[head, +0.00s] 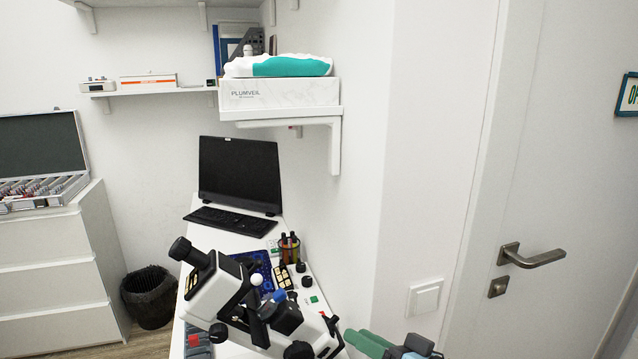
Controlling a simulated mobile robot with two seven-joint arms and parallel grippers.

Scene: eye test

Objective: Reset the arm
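What looks like my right gripper (385,345), green and dark grey, just enters at the bottom edge, right of the white desk. Most of it is cut off by the frame, so its opening and anything between its fingers cannot be made out. It shows to the right of a white and black microscope (232,290). My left gripper is not in view.
A wall shelf holds a white box (280,94). A bin (149,297) stands beside drawers (50,275). A door handle (532,257) is at right.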

